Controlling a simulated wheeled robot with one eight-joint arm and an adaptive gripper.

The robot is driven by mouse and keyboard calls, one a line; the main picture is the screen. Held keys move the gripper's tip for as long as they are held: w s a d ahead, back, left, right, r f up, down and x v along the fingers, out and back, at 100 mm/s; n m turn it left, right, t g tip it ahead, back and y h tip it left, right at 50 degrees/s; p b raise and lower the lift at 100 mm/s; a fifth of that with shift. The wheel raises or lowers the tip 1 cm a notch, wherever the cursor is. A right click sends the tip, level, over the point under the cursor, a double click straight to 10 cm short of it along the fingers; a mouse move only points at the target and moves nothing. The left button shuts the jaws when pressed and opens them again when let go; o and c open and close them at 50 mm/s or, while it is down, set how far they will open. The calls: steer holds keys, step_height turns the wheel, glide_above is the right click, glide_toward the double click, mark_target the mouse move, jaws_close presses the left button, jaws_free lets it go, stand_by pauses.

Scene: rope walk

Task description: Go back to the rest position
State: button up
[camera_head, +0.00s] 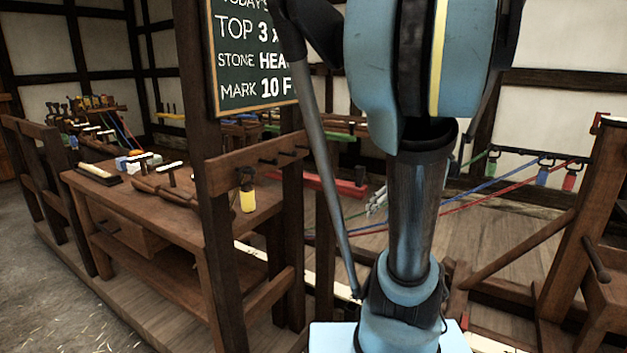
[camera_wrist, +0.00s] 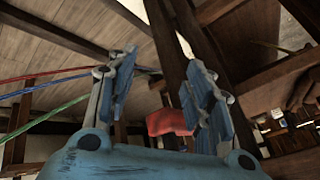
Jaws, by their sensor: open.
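My gripper (camera_wrist: 160,100) shows in the wrist view with its two fingers spread apart. Nothing is held between the fingers. A red thing (camera_wrist: 168,122) lies behind the gap between them, and I cannot tell what it is. My blue arm stands upright in the right middle of the head view and hides part of the room.
A wooden workbench (camera_head: 150,215) with tools stands at left. A wooden post (camera_head: 205,170) and a chalkboard (camera_head: 240,60) stand close to my arm. Coloured ropes (camera_head: 500,190) run behind it to hooks at right. A wooden frame (camera_head: 580,230) stands at far right.

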steer(key=s+a+f+g+h, duration=0.1)
steer(key=s+f+h, duration=0.1)
steer(key=s, duration=0.5)
steer(key=s+a+f+g+h, duration=0.1)
steer(key=s+f+h, duration=0.1)
steer(key=s+f, duration=0.2)
steer(key=s, duration=0.3)
steer(key=shift+s+f+g, duration=0.3)
steer(key=shift+s+g, duration=0.1)
steer(key=shift+w+f, duration=0.2)
steer(key=shift+w, duration=0.25)
stand_by(1.7)
